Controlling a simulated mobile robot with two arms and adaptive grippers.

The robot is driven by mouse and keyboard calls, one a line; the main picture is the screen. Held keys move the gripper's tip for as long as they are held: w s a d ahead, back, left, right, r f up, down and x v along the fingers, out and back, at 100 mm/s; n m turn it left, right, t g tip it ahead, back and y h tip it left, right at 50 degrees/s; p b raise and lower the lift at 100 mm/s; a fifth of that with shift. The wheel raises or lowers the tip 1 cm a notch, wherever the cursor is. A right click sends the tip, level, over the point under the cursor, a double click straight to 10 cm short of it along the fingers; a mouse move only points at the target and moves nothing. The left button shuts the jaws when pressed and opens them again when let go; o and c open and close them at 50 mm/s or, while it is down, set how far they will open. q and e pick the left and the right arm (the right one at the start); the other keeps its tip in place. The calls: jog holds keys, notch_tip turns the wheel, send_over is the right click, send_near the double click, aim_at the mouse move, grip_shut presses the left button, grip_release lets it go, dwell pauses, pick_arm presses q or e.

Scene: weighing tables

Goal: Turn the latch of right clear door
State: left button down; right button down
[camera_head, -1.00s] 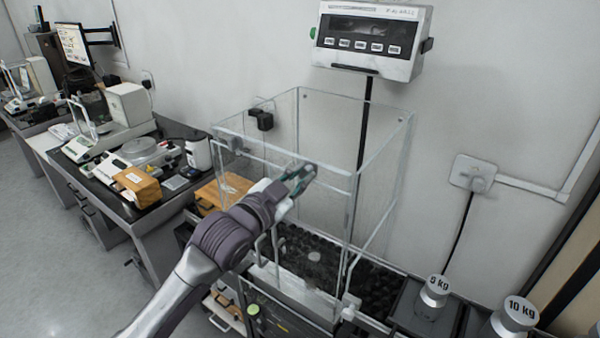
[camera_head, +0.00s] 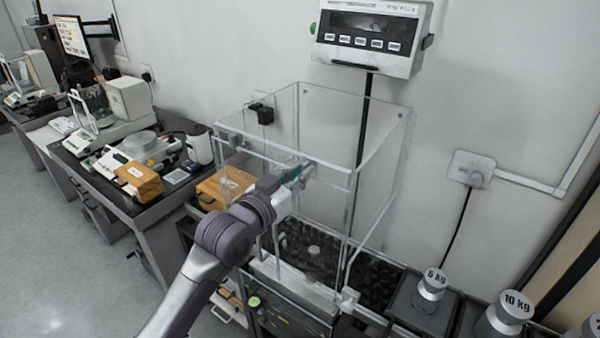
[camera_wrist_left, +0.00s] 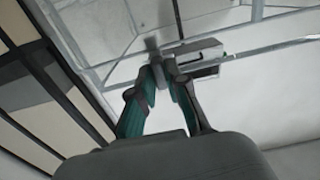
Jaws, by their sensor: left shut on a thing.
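The clear box (camera_head: 380,160) stands on the dark weighing platform, with clear panels on its front. My left gripper (camera_head: 302,173) is at the top edge of the front, right of its middle. Its teal fingers are shut on a small grey latch (camera_head: 309,168), mostly hidden by the fingers. In the left wrist view, the fingertips (camera_wrist_left: 163,66) close together at the small grey latch (camera_wrist_left: 152,45) beside the clear panel's edge. The latch's exact turn is hard to tell. My right gripper is not in view.
A grey display unit (camera_head: 370,38) hangs on the wall behind the box. Metal weights, including a 5 kg one (camera_head: 432,286) and a 10 kg one (camera_head: 508,312), stand at the right. A bench with balances (camera_head: 140,150) is at the left.

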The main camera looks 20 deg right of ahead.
pick_arm(q)
jog(key=shift+f, duration=0.1)
jog(key=c, duration=1.2)
grip_release()
jog(key=shift+o, duration=0.2)
jog(key=shift+a, duration=0.1)
jog(key=v, duration=1.1)
jog(key=shift+s+a, duration=0.25)
jog(key=shift+s, duration=0.1)
